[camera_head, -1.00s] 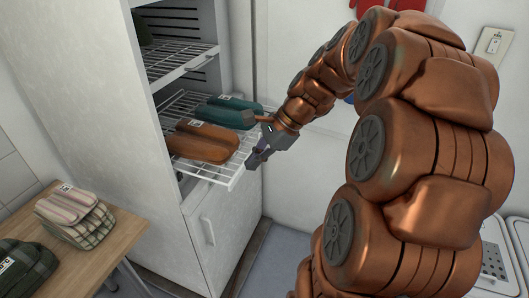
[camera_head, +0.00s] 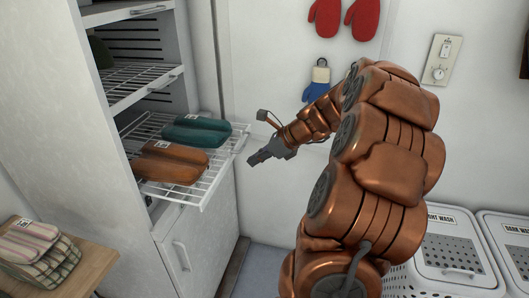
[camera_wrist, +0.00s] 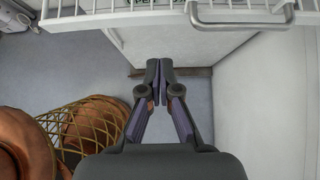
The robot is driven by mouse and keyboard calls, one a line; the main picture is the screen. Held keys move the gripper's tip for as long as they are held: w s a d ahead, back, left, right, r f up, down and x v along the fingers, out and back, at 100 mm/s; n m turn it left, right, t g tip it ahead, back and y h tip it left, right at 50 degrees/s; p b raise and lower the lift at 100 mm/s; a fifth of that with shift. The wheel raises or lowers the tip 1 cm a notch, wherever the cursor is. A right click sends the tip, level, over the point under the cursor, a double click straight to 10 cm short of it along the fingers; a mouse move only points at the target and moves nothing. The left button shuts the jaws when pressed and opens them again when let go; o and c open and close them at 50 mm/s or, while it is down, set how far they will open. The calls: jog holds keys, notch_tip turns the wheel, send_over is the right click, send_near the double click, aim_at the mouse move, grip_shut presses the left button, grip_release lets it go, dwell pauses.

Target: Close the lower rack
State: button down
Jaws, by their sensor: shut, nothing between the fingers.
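The lower rack (camera_head: 218,189) is a white wire shelf that sticks out of the tall white cabinet (camera_head: 88,130). An orange-brown item (camera_head: 170,164) and a teal item (camera_head: 198,131) lie on it. In the wrist view the rack's front edge (camera_wrist: 120,18) and its grey handle (camera_wrist: 240,25) cross the top of the picture. My gripper (camera_head: 252,161) is shut and empty, to the right of the rack's front edge and apart from it. It also shows in the wrist view (camera_wrist: 159,68), pointing toward the cabinet's foot.
An upper wire rack (camera_head: 130,80) sits inside the cabinet. A wooden table (camera_head: 92,264) with folded striped cloth (camera_head: 38,245) stands at the lower left. White laundry bins (camera_head: 445,255) stand at the right.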

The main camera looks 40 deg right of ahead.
aim_at(226, 168)
jog(key=shift+w+a+f+p, duration=0.15)
jog(key=shift+w+a+f, duration=0.4)
jog(key=shift+w, duration=0.4)
jog(key=shift+w+a+f+p, duration=0.2)
jog(key=shift+w+a+f, duration=0.1)
jog(key=shift+w+a, duration=0.5)
jog(key=shift+w+a+f+p, duration=0.15)
jog(key=shift+w+a+f, duration=0.3)
jog(key=shift+w, duration=0.65)
